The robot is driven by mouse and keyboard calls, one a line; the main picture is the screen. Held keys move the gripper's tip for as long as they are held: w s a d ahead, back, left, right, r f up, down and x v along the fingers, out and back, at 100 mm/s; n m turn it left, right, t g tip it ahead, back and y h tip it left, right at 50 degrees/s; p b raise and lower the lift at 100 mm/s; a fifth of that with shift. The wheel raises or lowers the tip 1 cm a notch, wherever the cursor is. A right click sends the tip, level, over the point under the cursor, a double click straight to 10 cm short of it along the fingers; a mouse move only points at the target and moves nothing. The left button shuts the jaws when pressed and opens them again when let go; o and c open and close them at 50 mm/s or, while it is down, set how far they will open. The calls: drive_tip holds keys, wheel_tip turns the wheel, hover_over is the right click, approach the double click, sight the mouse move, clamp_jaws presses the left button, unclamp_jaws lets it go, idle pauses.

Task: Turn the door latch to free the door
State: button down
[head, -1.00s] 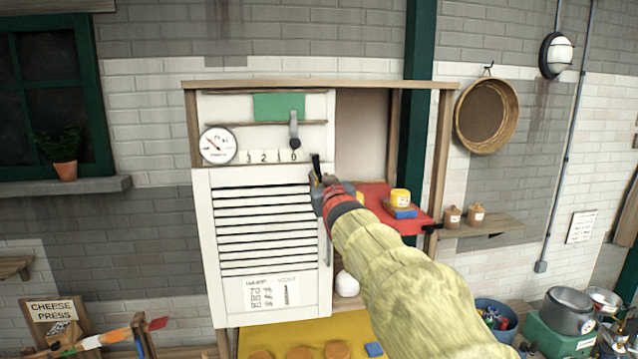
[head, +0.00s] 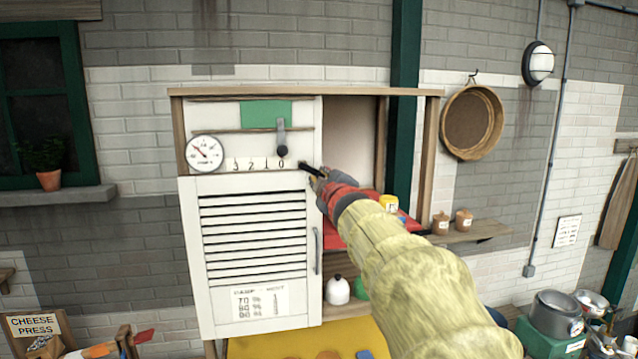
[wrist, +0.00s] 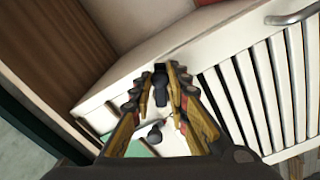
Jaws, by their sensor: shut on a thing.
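The white louvred door (head: 250,262) stands in the left part of the shelf unit, with a grey upright handle (head: 316,250) at its right edge. The black door latch (head: 309,168) is at the door's top right corner and lies nearly flat, pointing left. My gripper (head: 319,179) is at the latch, coming from the lower right. In the wrist view my gripper (wrist: 160,92) has its two fingers closed on either side of the black latch (wrist: 160,78). The fingers hide part of it. The door looks closed, though I cannot tell if a gap shows.
Above the door is a panel with a gauge (head: 204,153), a number scale and a grey lever (head: 281,138) near 0. A white round pot (head: 338,290) stands below.

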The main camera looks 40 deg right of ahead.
drive_tip(key=n, duration=0.2)
drive_tip(key=r+n, duration=0.2)
drive_tip(key=n, duration=0.1)
drive_tip(key=shift+s+d+r+n, duration=0.1)
drive_tip(key=shift+s+d+n, duration=0.1)
drive_tip(key=shift+n, duration=0.1)
drive_tip(key=shift+w, duration=0.1)
idle(0.4)
drive_tip(key=c, duration=1.7)
unclamp_jaws()
drive_tip(key=v, duration=1.2)
